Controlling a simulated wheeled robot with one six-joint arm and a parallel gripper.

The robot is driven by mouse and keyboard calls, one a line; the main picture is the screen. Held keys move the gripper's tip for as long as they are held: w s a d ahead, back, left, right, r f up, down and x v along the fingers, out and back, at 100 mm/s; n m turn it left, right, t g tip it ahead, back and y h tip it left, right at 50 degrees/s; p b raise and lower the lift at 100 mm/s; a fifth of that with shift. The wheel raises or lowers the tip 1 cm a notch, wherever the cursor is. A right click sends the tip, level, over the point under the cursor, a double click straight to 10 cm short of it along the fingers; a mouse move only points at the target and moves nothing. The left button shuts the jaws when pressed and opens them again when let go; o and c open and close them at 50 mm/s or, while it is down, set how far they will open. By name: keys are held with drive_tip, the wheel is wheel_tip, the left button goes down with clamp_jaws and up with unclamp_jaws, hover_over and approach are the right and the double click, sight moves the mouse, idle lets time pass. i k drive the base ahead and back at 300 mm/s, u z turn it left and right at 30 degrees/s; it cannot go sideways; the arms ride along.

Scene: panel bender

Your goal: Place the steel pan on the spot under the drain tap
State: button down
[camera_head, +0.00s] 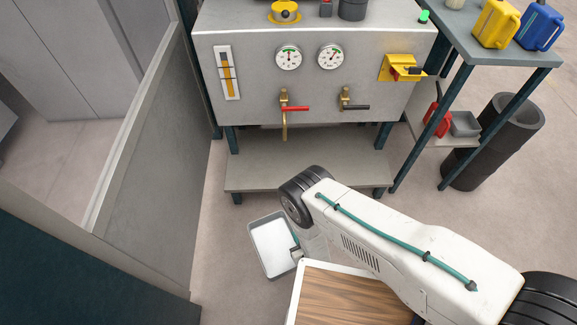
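The steel pan (270,243), a shallow grey rectangular tray, is left of my arm in the lower middle of the head view. My gripper (296,250) is at its right rim, partly hidden by my arm, and appears shut on that rim. I cannot tell how far the pan is above the floor. A brass tap with a red handle (285,113) hangs at the front of the grey machine, with its spout pointing down. A second tap with a black handle (348,101) is to its right. Below both is a low grey shelf (290,175), bare where visible.
A grey wall panel (155,170) stands at the left. A table (470,45) with yellow and blue jugs stands at the right, with a red can (437,120) and a grey bin (465,124) on its lower shelf. Dark cylinders (500,140) stand beside it. Floor left of the pan is clear.

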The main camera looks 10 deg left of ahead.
sight(290, 167)
drive_tip(key=i, duration=1.2)
